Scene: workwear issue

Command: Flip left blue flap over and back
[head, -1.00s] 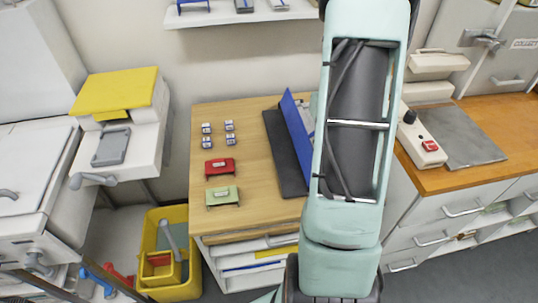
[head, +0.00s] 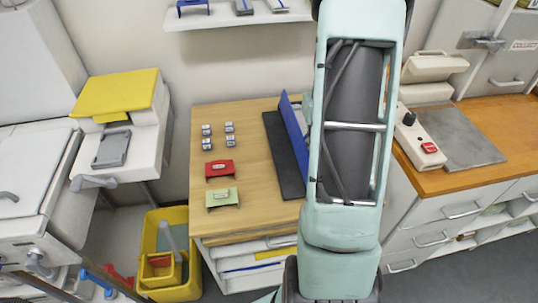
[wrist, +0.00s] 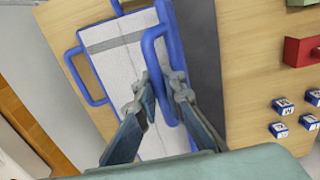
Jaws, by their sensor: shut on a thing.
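A blue flap (head: 293,124) stands raised along the right edge of a dark panel (head: 284,152) on the wooden table in the head view. My arm hides its right part and my gripper there. In the wrist view the flap shows nearly edge-on, with a blue looped handle (wrist: 147,46). My gripper (wrist: 160,83) is shut on the flap at this handle. A white sheet with a grey stripe (wrist: 110,62) lies to its left, and the dark panel (wrist: 205,50) to its right. Another blue handle (wrist: 74,72) sticks out at the far left.
Several small labelled blocks (head: 207,143), a red stand (head: 219,168) and a green stand (head: 222,198) occupy the table's left part. A counter with a control box (head: 420,137) is right of my arm. A yellow bin (head: 152,280) stands on the floor at left.

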